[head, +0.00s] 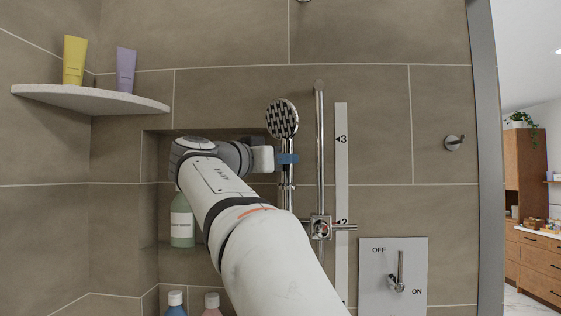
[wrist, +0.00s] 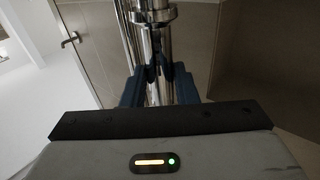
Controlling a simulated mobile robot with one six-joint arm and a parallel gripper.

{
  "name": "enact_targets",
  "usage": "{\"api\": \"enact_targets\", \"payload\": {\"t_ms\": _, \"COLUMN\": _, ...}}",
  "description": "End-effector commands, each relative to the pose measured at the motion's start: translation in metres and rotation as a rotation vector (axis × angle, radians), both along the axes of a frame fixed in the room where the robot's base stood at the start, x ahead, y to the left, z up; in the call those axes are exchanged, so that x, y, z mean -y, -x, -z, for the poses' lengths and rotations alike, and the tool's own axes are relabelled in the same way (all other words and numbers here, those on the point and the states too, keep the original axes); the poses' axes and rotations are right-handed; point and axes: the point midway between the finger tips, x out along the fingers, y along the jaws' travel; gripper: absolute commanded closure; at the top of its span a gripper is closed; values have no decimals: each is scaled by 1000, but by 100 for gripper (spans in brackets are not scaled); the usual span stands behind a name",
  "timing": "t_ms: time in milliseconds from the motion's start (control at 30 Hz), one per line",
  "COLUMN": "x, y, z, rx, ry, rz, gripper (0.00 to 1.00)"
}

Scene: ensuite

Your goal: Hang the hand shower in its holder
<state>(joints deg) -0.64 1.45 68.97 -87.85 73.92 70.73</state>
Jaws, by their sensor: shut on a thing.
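The hand shower (head: 282,120) has a round chrome head with dark nozzles and is upright, left of the chrome riser rail (head: 320,150). My gripper (head: 287,159) is shut on its handle just below the head, with blue fingers around it. In the wrist view the chrome handle (wrist: 152,45) runs between the blue fingers (wrist: 158,90). The holder (head: 320,227) is a slider on the rail, lower and to the right of the shower head. The handle's lower end is partly hidden behind my arm.
A scale strip (head: 341,200) marked 2 and 3 runs right of the rail. A lever plate (head: 393,276) reads OFF and ON. A corner shelf (head: 90,98) holds yellow and purple tubes. A green bottle (head: 182,225) stands in the niche. A wall hook (head: 454,143) is at right.

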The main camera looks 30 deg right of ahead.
Motion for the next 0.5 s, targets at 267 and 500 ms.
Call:
{"api": "enact_targets", "payload": {"t_ms": 267, "x": 0, "y": 0, "z": 17, "rx": 1, "ry": 1, "rz": 0, "gripper": 100}}
{"api": "enact_targets", "payload": {"t_ms": 500, "x": 0, "y": 0, "z": 30, "rx": 0, "ry": 1, "rz": 0, "gripper": 100}}
